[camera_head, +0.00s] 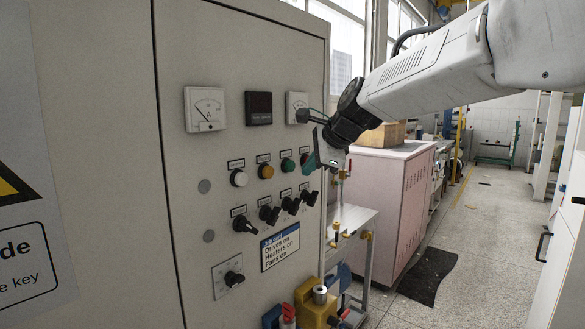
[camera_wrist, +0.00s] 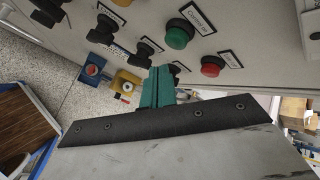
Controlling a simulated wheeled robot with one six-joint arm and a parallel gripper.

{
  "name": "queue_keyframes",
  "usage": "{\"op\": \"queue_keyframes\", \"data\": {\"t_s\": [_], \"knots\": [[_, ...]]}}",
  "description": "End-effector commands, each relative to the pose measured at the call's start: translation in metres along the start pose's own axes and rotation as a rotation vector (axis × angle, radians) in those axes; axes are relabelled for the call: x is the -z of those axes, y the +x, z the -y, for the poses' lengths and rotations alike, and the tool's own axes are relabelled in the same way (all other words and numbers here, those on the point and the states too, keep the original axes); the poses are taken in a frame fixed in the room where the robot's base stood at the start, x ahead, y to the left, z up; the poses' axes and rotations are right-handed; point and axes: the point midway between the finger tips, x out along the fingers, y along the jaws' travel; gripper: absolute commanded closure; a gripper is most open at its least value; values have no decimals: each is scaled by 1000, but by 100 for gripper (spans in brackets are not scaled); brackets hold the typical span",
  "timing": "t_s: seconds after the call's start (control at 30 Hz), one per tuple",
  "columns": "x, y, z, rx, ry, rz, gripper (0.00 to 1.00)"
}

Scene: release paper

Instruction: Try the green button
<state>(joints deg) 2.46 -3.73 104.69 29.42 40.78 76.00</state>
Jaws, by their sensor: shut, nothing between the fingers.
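The green button (camera_head: 288,165) is a round raised button in the upper row on a grey control cabinet. My gripper (camera_head: 310,164) has teal fingers and hangs in front of the panel, just right of the green button and partly over the red one. In the wrist view my gripper (camera_wrist: 160,72) is closed and empty. A gap to the green button shows there; contact with the panel cannot be told.
A red button (camera_wrist: 211,66) is close to the fingers. White (camera_head: 239,178) and amber (camera_head: 266,171) buttons are to the left. Black rotary switches (camera_head: 269,214) fill the row below. Gauges (camera_head: 205,109) are above. A yellow can (camera_head: 313,304) and metal stand (camera_head: 350,225) are below right.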

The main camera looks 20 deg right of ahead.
Motion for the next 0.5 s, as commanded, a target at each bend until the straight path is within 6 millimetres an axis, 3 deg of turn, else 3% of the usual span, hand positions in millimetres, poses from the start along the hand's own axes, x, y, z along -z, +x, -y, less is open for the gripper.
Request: {"op": "queue_keyframes", "data": {"t_s": [0.5], "knots": [[-8, 10, 7, 0, -1, 0, 100]]}}
